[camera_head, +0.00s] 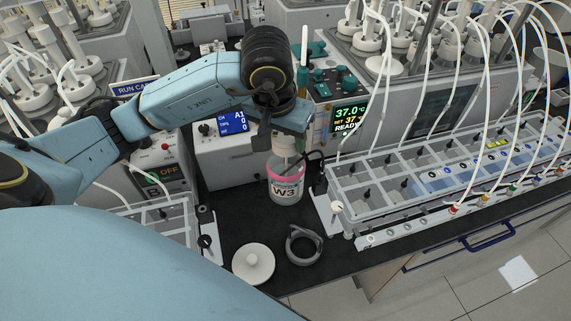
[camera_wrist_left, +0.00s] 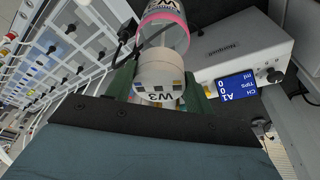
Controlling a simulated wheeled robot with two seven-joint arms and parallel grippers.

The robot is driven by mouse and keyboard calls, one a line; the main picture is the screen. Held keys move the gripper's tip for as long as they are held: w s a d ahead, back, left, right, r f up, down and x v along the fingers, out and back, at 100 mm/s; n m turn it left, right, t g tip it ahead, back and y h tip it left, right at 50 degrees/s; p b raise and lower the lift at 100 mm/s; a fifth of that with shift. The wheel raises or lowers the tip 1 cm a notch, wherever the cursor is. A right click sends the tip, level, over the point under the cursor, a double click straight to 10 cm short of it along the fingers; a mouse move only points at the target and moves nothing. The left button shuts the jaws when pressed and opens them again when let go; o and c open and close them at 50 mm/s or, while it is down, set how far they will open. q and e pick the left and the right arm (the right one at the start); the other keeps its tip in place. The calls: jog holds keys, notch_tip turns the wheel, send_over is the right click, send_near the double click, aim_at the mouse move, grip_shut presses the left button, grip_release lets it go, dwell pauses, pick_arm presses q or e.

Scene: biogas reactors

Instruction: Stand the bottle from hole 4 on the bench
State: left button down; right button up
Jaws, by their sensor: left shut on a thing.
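My left gripper (camera_head: 287,140) is shut on the cap of a clear bottle (camera_head: 286,188) marked W3, with a pink band above the label. The bottle is upright, over the black bench top (camera_head: 228,222) between the grey units. I cannot tell whether its base touches the bench. In the left wrist view the white cap (camera_wrist_left: 160,75), also marked W3, sits at the jaws, with the bottle (camera_wrist_left: 165,22) beyond it. The heated bath (camera_head: 428,90) reads 37.0 and READY, and holds several white-capped bottles. Hole 4 cannot be made out. My right gripper is out of view.
A white round lid (camera_head: 253,263) and a grey ring (camera_head: 304,245) lie on the bench in front of the bottle. A gridded rack unit (camera_head: 400,185) with tubes stands close on the right. A white box with a blue screen (camera_head: 232,122) stands behind to the left.

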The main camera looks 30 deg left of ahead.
aim_at(285, 159)
pick_arm(q)
jog(key=shift+f, duration=3.05)
jog(key=shift+f, duration=0.15)
jog(key=c, duration=0.6)
grip_release()
jog(key=shift+o, duration=0.2)
jog(key=shift+r, duration=0.45)
jog(key=v, duration=1.1)
jog(key=shift+s+r, duration=0.15)
jog(key=shift+s, duration=0.1)
